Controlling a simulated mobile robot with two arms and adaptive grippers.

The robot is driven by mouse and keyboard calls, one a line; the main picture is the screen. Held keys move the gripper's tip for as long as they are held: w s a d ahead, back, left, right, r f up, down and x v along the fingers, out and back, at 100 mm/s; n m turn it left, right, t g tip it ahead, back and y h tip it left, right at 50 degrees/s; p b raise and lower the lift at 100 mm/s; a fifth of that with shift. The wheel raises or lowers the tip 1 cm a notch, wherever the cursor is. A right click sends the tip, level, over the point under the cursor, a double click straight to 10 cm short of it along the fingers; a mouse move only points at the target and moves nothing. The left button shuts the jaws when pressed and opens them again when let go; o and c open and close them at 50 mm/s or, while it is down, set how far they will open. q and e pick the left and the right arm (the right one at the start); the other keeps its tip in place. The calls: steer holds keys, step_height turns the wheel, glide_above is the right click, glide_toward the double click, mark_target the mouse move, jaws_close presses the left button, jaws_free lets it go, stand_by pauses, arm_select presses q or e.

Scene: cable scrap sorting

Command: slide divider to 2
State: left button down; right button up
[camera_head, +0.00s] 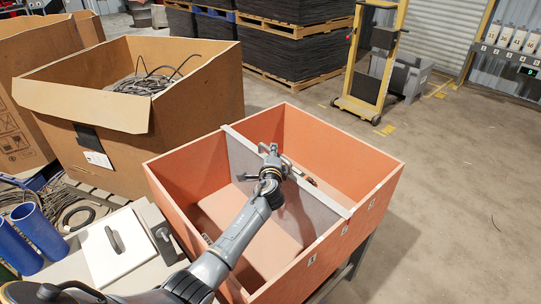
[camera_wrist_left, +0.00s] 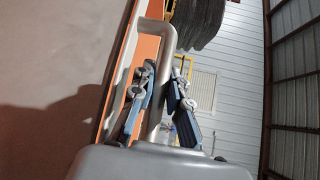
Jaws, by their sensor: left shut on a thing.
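The orange bin (camera_head: 188,168) stands in the middle of the head view, with marks 1, 2 and 3 along its near right wall. The grey divider (camera_head: 322,200) crosses the bin, and its near end meets that wall close to mark 2 (camera_head: 345,229), slightly toward mark 3 (camera_head: 372,204). My left gripper (camera_head: 285,164) is over the divider, shut on its handle. In the left wrist view the handle is a grey bent bar (camera_wrist_left: 168,38) between the two fingers (camera_wrist_left: 158,95). My arm hides part of the bin floor and divider. My right gripper is out of view.
A cardboard box (camera_head: 180,118) with cable scrap stands behind left. Blue tubes (camera_head: 38,232) and a pale lidded box (camera_head: 112,247) are at lower left. Black stacks on pallets (camera_head: 291,52) and a yellow lift frame (camera_head: 360,105) stand behind. The floor right of the bin is clear.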

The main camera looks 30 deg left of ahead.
arm_select(q)
steer(key=c, duration=1.6)
jaws_free()
steer(key=shift+o, duration=0.2)
steer(key=v, duration=1.2)
steer(key=shift+f, duration=0.1)
